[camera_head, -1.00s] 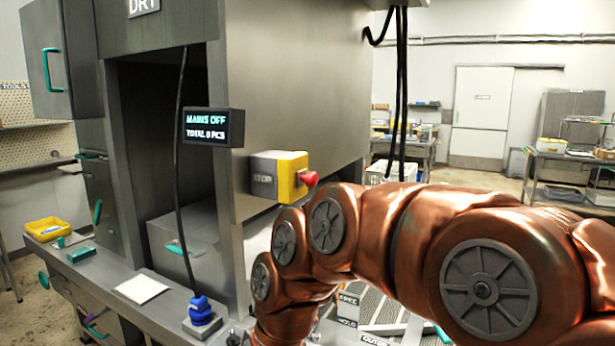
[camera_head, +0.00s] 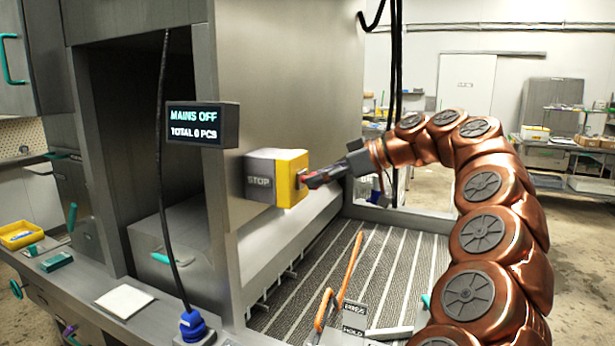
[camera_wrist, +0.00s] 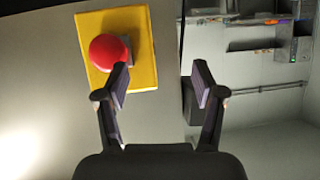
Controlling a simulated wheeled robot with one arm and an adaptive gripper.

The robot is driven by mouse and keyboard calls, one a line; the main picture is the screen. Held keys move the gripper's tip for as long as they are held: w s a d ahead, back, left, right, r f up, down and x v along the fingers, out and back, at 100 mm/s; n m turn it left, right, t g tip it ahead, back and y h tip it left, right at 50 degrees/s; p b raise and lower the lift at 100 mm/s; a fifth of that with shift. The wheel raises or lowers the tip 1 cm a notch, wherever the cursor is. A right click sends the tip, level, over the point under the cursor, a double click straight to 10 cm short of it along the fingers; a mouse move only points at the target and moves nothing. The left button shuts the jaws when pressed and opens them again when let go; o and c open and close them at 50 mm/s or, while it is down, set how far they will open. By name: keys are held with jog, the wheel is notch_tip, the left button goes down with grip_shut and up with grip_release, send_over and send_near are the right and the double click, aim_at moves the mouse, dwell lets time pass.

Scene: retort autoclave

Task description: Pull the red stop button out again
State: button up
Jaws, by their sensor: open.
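The red stop button (camera_wrist: 109,54) sits on the face of a yellow box (camera_wrist: 146,48) in the wrist view. In the head view the yellow box (camera_head: 292,178) is fixed to the machine's side wall, with a grey part marked STOP (camera_head: 259,181). My gripper (camera_head: 309,180) reaches in from the right, its tips close to the button, which is mostly hidden there. In the wrist view my gripper (camera_wrist: 160,80) is open. The left finger overlaps the button's lower right edge; the right finger is well clear of it. I cannot tell whether the finger touches the button.
A display (camera_head: 202,123) reading MAINS OFF hangs left of the box. A slatted conveyor bed (camera_head: 340,270) lies below, with an orange bar (camera_head: 350,267) standing up from it. A blue plug (camera_head: 192,326) stands on the front ledge.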

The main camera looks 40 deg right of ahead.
jog(key=d+t, duration=0.1)
jog(key=d, duration=0.5)
jog(key=shift+h, duration=0.4)
jog(key=shift+p+x, duration=1.25)
jog(key=shift+x, duration=2.6)
jog(key=shift+w+d+r, duration=0.15)
jog(key=shift+w, duration=0.05)
jog(key=shift+c, duration=0.4)
grip_shut()
